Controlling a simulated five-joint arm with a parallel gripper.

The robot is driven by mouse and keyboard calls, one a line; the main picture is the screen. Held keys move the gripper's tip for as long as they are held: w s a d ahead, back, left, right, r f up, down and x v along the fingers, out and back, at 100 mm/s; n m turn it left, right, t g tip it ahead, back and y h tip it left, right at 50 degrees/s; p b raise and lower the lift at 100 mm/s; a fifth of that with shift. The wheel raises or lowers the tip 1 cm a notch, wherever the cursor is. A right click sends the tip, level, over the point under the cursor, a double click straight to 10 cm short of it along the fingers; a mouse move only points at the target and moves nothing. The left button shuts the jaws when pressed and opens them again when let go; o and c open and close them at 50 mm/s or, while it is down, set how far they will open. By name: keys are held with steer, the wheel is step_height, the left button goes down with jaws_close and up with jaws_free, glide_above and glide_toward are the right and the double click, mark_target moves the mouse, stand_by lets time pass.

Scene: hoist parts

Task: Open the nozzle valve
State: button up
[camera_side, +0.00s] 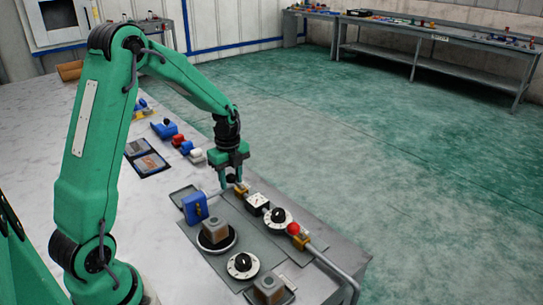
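My gripper (231,179) points down just above a brass-coloured fitting (241,189) on a thin pipe at the back of the grey panel. Its fingertips are small and dark here, so I cannot tell whether they touch the fitting or how far apart they are. No part is clearly marked as the nozzle valve. A second brass fitting (301,241) with a red knob (293,229) on top sits at the panel's right side, on a grey pipe (334,264).
Near the gripper are a blue block (194,208), a black-and-white box (257,202) and a white dial (278,218). A second dial (242,264) and two square-topped parts (215,229) (268,288) stand nearer. Red and blue parts (163,129) lie behind. The white table (165,215) is clear at left.

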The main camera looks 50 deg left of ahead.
steer(key=shift+w, duration=0.25)
steer(key=shift+w+r, duration=0.15)
steer(key=shift+w, duration=0.3)
steer(key=shift+w+r, duration=0.1)
steer(key=shift+w, duration=0.35)
steer(key=shift+w+r, duration=0.15)
steer(key=shift+w, duration=0.5)
